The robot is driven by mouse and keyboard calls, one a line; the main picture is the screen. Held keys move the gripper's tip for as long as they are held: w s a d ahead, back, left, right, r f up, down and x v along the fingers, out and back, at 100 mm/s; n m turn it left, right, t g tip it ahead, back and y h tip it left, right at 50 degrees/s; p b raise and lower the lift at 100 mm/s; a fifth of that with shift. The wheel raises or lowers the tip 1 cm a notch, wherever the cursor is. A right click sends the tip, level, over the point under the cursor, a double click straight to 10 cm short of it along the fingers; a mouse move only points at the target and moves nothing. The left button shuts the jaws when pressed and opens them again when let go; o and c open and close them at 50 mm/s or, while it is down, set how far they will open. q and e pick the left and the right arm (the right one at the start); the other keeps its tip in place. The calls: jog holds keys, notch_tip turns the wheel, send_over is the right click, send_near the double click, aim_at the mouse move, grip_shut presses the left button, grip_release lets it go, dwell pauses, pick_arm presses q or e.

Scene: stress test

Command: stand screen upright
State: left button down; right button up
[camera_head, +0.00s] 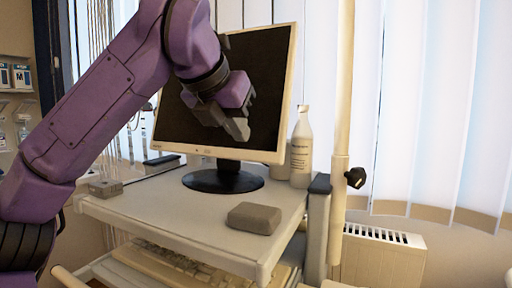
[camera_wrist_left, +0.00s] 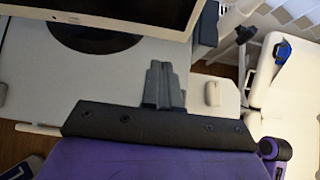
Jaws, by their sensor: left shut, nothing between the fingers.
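The screen (camera_head: 262,112) is a monitor with a pale frame and a dark face. It stands on a round black base (camera_head: 222,179) on the cart's top and leans slightly in the head view. Its lower frame also shows at the top of the left wrist view (camera_wrist_left: 150,22). My left gripper (camera_head: 236,128) is shut and empty. In the head view it hangs in front of the screen and hides part of its face; I cannot tell whether they touch. The closed fingers also show in the left wrist view (camera_wrist_left: 160,85). My right gripper is not in view.
The cart top (camera_head: 160,212) holds a white bottle (camera_head: 301,150) behind the screen's right side, a grey block (camera_head: 254,217) at the front and a small grey box (camera_head: 105,188) at the left. A pale pole (camera_head: 341,120) stands at the right. A keyboard (camera_head: 160,262) lies below.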

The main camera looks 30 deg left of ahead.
aim_at(261, 155)
pick_arm(q)
jog(key=x, duration=0.2)
jog(key=r+x, duration=0.1)
jog(key=x, duration=0.2)
jog(key=w+p+x, duration=0.1)
jog(key=x, duration=0.2)
jog(key=shift+w+r, duration=0.15)
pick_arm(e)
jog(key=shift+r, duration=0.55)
pick_arm(q)
jog(key=shift+a, duration=0.1)
